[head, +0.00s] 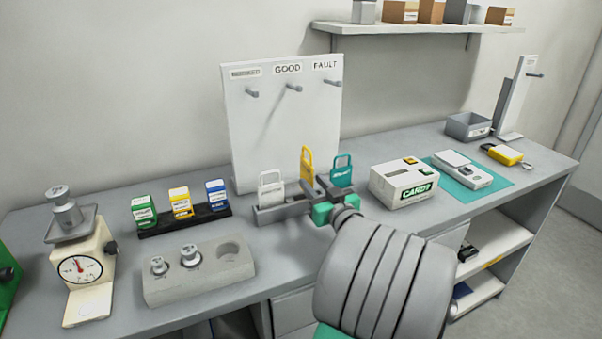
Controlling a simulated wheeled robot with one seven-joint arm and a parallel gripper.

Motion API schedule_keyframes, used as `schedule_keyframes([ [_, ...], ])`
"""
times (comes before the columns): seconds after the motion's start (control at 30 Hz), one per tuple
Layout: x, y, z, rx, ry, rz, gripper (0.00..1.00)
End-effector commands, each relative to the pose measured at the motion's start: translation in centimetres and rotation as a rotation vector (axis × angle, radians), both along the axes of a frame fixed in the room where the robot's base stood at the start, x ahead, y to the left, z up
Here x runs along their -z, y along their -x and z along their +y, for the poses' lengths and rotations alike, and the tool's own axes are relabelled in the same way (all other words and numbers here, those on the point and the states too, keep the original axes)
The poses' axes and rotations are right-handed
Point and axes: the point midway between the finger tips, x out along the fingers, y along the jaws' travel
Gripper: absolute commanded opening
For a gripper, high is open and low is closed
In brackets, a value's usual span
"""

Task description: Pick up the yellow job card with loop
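The yellow job card with loop (307,160) stands upright in the middle of a grey rack (268,215), its loop at the top. It shows higher than the cards beside it; I cannot tell whether it is lifted. A white looped card (271,188) is to its left and a teal looped card (342,172) to its right. My gripper (310,187) is at the lower part of the yellow card, with grey fingers and teal parts. My wrist and fingers hide the card's lower part and the rack's right side. I cannot tell whether the fingers touch it.
A white board (287,120) with pegs marked GOOD and FAULT stands behind the rack. A white CARD? box (403,185) is right of my gripper. A weight block (200,275), a dial scale (83,275) and small coloured boxes (181,202) are left. Bare tabletop lies in front of the rack.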

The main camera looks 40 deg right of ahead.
Motion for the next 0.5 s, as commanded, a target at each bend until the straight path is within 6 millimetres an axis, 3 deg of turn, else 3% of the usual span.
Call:
schedule_keyframes([
  [0.3, -0.4, -4.7, -1.6, 0.003, -0.002, 0.001, 0.33],
  [0.5, -0.3, -5.1, -1.7, 0.004, 0.0, 0.001, 0.33],
])
